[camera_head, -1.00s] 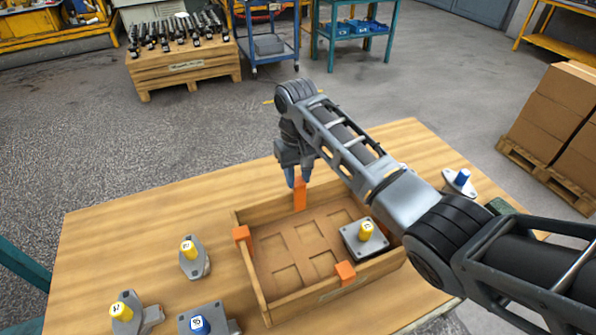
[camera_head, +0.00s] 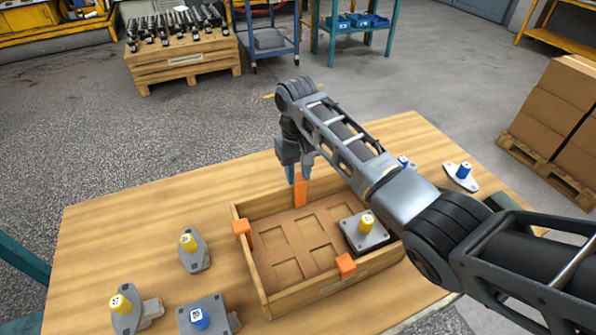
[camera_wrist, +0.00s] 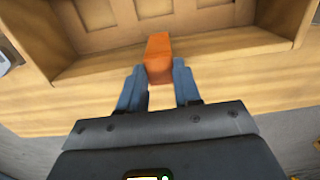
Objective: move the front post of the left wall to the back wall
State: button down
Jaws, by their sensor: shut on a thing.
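My gripper (camera_head: 301,173) is shut on an orange post (camera_head: 300,192) at the back wall (camera_head: 274,205) of the wooden tray. In the wrist view the same post (camera_wrist: 158,58) sits between the blue fingers (camera_wrist: 156,84), across the wall's top edge. I cannot tell whether it is fully seated on the wall. Another orange post (camera_head: 242,229) is on the left wall (camera_head: 256,277), toward its back end. The front part of that wall shows no post. A third orange post (camera_head: 345,264) is on the front wall (camera_head: 315,297).
A grey motor part with a yellow shaft (camera_head: 364,234) sits in the tray's right side. Several flanged parts stand on the table left of the tray, among them one with a blue shaft (camera_head: 200,318). Another blue-shaft part (camera_head: 462,176) stands at the right. The back-left table is clear.

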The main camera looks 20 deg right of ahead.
jog(key=shift+f, duration=0.55)
jog(key=c, duration=0.7)
grip_release()
jog(key=shift+r, duration=0.1)
jog(key=shift+w+r+b, duration=0.1)
jog(key=shift+r+b, duration=0.45)
jog(key=shift+r, duration=3.3)
